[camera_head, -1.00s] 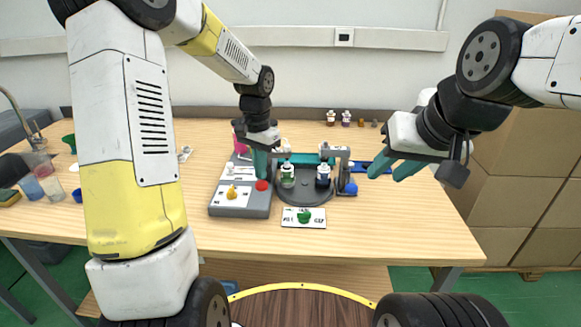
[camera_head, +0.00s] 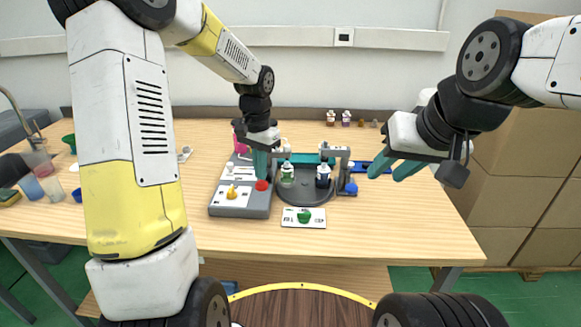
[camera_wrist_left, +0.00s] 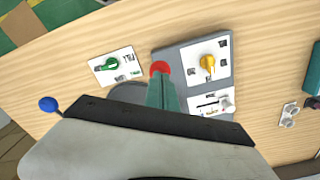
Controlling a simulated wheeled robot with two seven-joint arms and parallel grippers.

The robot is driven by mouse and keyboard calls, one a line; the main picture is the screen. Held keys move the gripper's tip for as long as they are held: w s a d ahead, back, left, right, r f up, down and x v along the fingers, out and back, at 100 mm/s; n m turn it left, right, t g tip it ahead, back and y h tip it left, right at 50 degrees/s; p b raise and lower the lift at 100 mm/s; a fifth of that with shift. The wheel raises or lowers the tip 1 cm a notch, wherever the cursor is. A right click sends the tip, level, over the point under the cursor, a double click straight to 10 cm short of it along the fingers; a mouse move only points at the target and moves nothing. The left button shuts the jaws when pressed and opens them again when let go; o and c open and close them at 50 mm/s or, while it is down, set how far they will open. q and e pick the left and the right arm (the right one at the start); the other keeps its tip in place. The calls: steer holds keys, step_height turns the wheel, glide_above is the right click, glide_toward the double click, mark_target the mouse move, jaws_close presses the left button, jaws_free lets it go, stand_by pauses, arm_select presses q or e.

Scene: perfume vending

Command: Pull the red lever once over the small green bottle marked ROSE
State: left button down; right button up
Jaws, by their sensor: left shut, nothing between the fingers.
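My left gripper (camera_head: 261,172) is shut and points down at the red round knob (camera_head: 262,185) on the grey machine base (camera_head: 240,211). In the left wrist view its green fingertips (camera_wrist_left: 161,82) overlap the edge of the red knob (camera_wrist_left: 160,68); I cannot tell whether they touch. A small green bottle (camera_head: 287,174) with a white cap stands on the dark round turntable (camera_head: 305,195), and a dark bottle (camera_head: 322,176) stands to its right. The bottle labels are too small to read. My right gripper (camera_head: 393,170) is open and empty, right of the machine.
A white card with a green piece (camera_head: 304,216) lies in front of the turntable. A yellow knob (camera_head: 231,191) is on the base, and a blue ball (camera_head: 351,188) is at right. Cups (camera_head: 45,175) stand at far left. The front of the table is clear.

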mark_target(261, 182)
arm_select(q)
steer(key=shift+f, duration=3.1)
steer(key=shift+r, duration=4.6)
